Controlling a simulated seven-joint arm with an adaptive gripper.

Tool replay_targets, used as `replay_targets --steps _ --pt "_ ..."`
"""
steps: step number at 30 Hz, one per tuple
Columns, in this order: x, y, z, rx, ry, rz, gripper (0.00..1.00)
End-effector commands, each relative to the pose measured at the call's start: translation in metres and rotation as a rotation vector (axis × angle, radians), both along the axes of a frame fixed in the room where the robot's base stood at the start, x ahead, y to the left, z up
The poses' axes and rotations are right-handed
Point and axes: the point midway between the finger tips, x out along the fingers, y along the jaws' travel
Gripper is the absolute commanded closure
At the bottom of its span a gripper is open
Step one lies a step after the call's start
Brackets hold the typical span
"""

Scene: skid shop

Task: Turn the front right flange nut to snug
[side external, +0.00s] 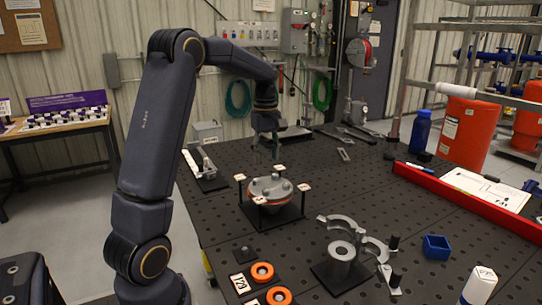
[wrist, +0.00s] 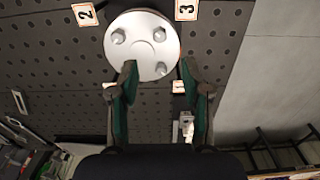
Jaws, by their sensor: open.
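A round grey flange (side external: 270,187) with nuts on its top sits on a dark stand on the table. In the wrist view the flange's pale disc (wrist: 145,50) shows nuts at the upper left (wrist: 118,37), upper right (wrist: 160,35) and lower right (wrist: 161,69). The lower left part of the disc is behind one finger. I cannot tell for certain which nut is the front right one. My gripper (side external: 266,152) is above the flange, pointing down. In the wrist view my gripper (wrist: 157,72) is open, its green-padded fingers apart with nothing held between them.
Small number tags, such as tag 2 (wrist: 85,13) and tag 3 (wrist: 187,9), surround the flange on posts. Orange rings (side external: 262,272), a grey hub (side external: 341,251), curved clamp halves (side external: 340,221) and a blue bin (side external: 436,247) lie nearer the camera. A red rail (side external: 450,195) lies at right.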

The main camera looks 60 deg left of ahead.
Motion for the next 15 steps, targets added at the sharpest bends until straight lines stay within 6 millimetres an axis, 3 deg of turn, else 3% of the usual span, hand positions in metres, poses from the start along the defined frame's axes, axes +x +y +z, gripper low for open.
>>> replay_targets --steps 9,15 --pt "-0.001 0.0 -0.074 -0.002 0.002 0.001 0.52" --pt "0.0 0.0 -0.102 -0.001 0.002 0.0 0.52"
